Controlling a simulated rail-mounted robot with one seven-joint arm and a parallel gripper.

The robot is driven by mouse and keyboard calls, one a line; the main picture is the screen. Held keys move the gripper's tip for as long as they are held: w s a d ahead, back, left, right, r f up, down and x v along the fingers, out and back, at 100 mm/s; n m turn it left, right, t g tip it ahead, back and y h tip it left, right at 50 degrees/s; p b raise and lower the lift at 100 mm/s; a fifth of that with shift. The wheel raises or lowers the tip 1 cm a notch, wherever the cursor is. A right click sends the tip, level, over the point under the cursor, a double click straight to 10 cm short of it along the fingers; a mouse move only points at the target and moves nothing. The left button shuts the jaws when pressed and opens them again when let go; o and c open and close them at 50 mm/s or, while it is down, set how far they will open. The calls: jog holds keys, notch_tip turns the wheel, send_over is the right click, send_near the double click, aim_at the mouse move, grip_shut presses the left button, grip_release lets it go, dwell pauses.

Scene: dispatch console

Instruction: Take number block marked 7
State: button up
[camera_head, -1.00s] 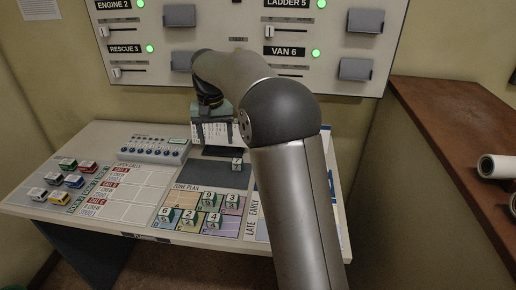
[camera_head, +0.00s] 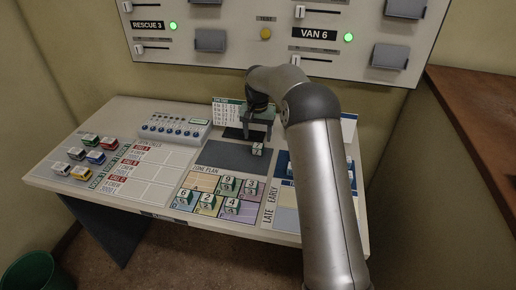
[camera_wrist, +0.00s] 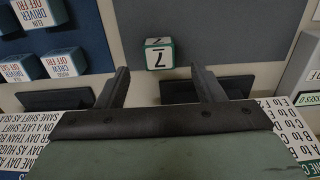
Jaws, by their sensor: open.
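The number block marked 7 (camera_head: 257,149) is a small white cube with green edges. It sits on a dark grey pad on the sloping desk, and its 7 shows upside down in the wrist view (camera_wrist: 159,54). My gripper (camera_head: 258,136) is just behind the block, toward the wall. In the wrist view my gripper (camera_wrist: 160,72) is open and empty, its two dark fingers apart. The block lies just past the fingertips, roughly centred between them. The fingers are not touching it.
Several other number blocks (camera_head: 207,201) stand on the coloured zone plan in front. Small toy vehicles (camera_head: 88,155) are at the left, beside a switch box (camera_head: 175,130). Blue-and-white blocks (camera_wrist: 64,62) lie at the side in the wrist view.

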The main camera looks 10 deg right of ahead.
aim_at(257, 147)
jog(key=shift+s+a+f+p, duration=0.1)
jog(key=shift+f+p, duration=0.15)
jog(key=shift+f, duration=0.7)
jog(key=shift+s+f+p, duration=0.15)
jog(key=shift+f+p, duration=0.15)
jog(key=shift+f, duration=0.7)
jog(key=shift+s+a+f+p, duration=0.1)
jog(key=shift+f+p, duration=0.15)
jog(key=shift+f, duration=0.7)
jog(key=c, duration=1.1)
